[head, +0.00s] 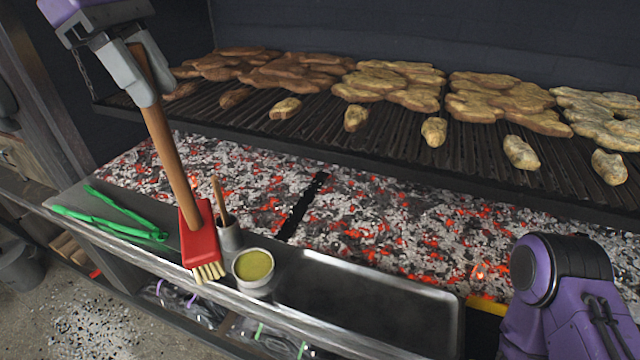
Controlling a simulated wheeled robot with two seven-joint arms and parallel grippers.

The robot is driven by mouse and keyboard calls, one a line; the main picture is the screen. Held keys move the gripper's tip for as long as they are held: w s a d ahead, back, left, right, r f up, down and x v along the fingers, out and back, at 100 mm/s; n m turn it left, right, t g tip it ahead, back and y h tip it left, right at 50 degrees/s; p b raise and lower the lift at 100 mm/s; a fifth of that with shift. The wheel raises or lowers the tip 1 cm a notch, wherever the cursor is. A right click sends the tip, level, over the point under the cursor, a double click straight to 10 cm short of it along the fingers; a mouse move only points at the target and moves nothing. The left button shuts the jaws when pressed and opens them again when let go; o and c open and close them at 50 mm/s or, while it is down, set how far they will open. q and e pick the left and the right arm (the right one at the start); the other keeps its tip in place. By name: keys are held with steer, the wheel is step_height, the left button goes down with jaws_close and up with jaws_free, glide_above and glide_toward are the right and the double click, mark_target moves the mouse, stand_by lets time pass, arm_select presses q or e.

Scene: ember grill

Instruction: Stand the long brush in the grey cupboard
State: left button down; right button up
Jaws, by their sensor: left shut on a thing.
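The long brush has a wooden handle, a red head (199,236) and pale bristles at its lower end. My left gripper (143,92) at the upper left is shut on the upper part of its handle. The brush hangs head down, slightly tilted, in front of the grill ledge. In this view its head overlaps the ledge beside a grey cup; whether it touches cannot be told. My right arm shows at the lower right, but its gripper is out of view. I cannot make out the grey cupboard in this view.
On the metal ledge are green tongs (110,214), a grey cup (229,238) holding a wooden-handled tool, a bowl of green sauce (253,268) and an empty tray (366,302). A bucket (22,268) stands lower left.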

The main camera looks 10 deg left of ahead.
arm_select(q)
steer(key=shift+s+r, duration=0.1)
steer(key=w+a+f+p, duration=0.5)
steer(key=w+a+f, duration=0.3)
steer(key=w+f, duration=0.3)
step_height(320, 180, down, 2)
steer(key=shift+a+f, duration=0.1)
steer(key=shift+a, duration=0.15)
stand_by(0.3)
steer(key=c, duration=0.8)
jaws_free()
steer(key=shift+f, duration=0.1)
